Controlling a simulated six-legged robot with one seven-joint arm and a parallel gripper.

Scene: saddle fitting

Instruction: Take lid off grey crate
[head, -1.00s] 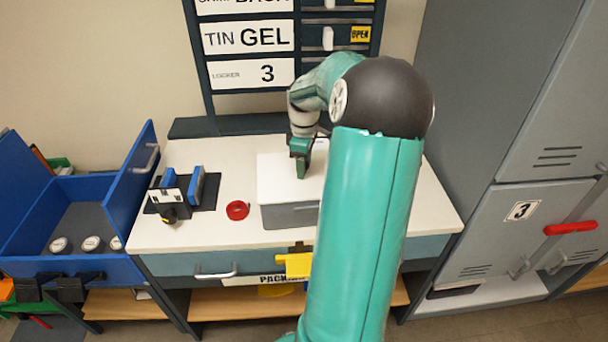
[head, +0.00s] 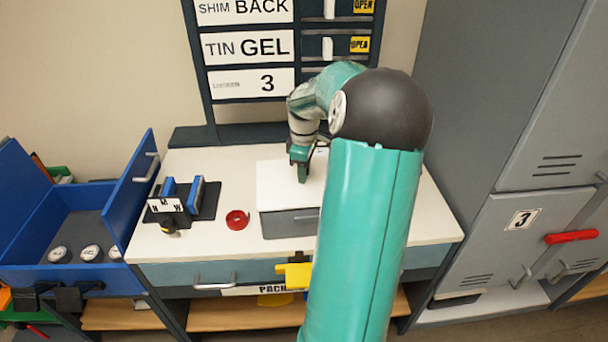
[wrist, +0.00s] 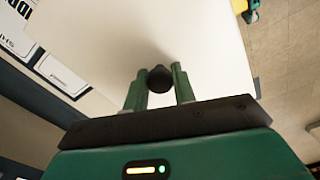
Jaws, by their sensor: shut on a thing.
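The grey crate (head: 287,224) stands on the white bench top, right of its middle. Its flat white lid (head: 275,187) covers the top, with no clear gap showing between lid and crate. My gripper (head: 303,176) reaches down onto the lid. In the wrist view my gripper (wrist: 158,90) has its two green fingers on either side of a dark round knob (wrist: 160,79), shut on it. The white lid fills the middle of that view (wrist: 195,40). My arm hides the right part of the crate and lid.
A blue bin (head: 70,240) is at the far left. A label board (head: 248,48) rises behind, and grey lockers (head: 500,240) stand on the right.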

